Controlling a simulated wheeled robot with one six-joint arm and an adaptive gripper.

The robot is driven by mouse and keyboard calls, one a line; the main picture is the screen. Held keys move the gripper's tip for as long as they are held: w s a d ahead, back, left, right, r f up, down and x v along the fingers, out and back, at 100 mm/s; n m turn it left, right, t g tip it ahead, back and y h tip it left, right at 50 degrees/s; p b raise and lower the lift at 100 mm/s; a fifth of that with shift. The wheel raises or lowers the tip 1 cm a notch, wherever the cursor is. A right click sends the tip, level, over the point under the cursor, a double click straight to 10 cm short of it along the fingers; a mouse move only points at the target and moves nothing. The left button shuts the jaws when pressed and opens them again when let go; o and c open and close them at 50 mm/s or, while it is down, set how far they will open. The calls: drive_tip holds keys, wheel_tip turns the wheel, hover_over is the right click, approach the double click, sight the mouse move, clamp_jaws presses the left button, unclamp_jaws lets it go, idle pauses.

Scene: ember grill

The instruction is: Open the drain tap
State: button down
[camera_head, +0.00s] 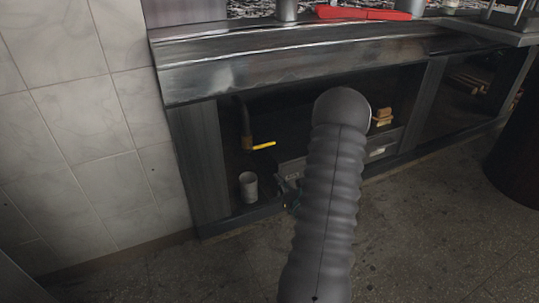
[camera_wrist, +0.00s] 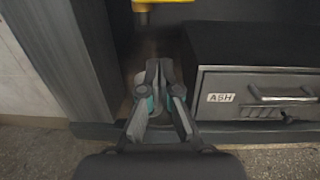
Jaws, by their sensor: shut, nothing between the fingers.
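The drain tap has a yellow lever (camera_head: 264,145) on a dark pipe (camera_head: 244,118), under the counter at the left in the head view. The lever lies roughly level, pointing right. A yellow part (camera_wrist: 146,4), seemingly the lever, shows cut off at the top edge of the wrist view. My gripper (camera_wrist: 158,64) is shut and empty, pointing into the gap left of the ash drawer. In the head view my gripper (camera_head: 289,188) is mostly hidden behind my arm, below and right of the lever, apart from it.
A pale cup (camera_head: 249,187) stands on the floor of the bay below the tap. The ash drawer (camera_wrist: 262,88), with a metal handle (camera_wrist: 282,97), is close on the right. A dark post (camera_wrist: 60,55) bounds the left. The counter edge (camera_head: 300,65) overhangs above.

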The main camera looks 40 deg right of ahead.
drive_tip(key=shift+s+d+f+m+h, duration=0.35)
drive_tip(key=shift+d+f+m+h, duration=0.05)
drive_tip(key=shift+d, duration=0.25)
drive_tip(key=shift+w, duration=0.15)
drive_tip(key=w+d+r, duration=0.2)
drive_tip(key=w+r, duration=0.2)
drive_tip(key=w, duration=0.6)
drive_tip(key=shift+d+r, duration=0.2)
